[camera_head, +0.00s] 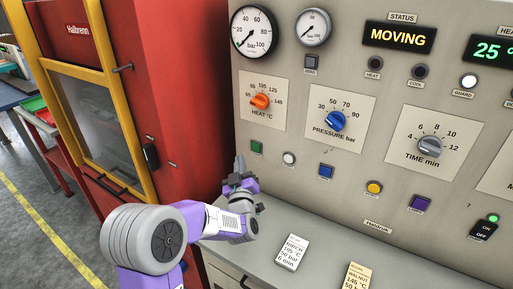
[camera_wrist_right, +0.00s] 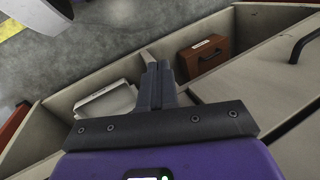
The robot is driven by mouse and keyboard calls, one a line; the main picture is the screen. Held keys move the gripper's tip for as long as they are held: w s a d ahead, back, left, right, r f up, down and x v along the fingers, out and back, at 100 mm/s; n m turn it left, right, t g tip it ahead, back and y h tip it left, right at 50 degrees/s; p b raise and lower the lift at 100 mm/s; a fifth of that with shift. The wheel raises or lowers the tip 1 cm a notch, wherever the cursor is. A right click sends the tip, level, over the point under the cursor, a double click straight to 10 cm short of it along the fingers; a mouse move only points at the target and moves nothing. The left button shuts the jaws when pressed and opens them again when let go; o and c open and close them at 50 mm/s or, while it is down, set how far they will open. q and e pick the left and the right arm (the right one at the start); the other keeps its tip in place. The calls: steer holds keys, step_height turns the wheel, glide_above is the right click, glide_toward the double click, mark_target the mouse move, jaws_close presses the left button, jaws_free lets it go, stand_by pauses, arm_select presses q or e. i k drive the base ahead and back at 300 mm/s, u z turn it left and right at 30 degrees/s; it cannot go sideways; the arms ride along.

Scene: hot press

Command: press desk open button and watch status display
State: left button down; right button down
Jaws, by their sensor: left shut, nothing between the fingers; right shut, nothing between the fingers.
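The status display (camera_head: 399,37) at the top of the control panel reads MOVING in amber. A row of square and round buttons crosses the lower panel: green (camera_head: 257,147), white (camera_head: 289,158), blue (camera_head: 326,171), yellow (camera_head: 374,187) and purple (camera_head: 421,203). Their labels are too small to read, so I cannot tell which one is the desk open button. My left gripper (camera_head: 239,163) is shut and empty, pointing up just left of and below the green button. Contact cannot be told. My right gripper (camera_wrist_right: 159,84) is shut and empty in the right wrist view, above an open compartment.
The compartment holds a brown case (camera_wrist_right: 204,56) and a pale box (camera_wrist_right: 106,101). Two cards, white (camera_head: 292,251) and tan (camera_head: 359,276), lie on the desk ledge. A red press cabinet (camera_head: 178,90) with a yellow-framed door stands left of the panel.

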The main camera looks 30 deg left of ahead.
mark_target(325, 171)
steer(key=k, duration=1)
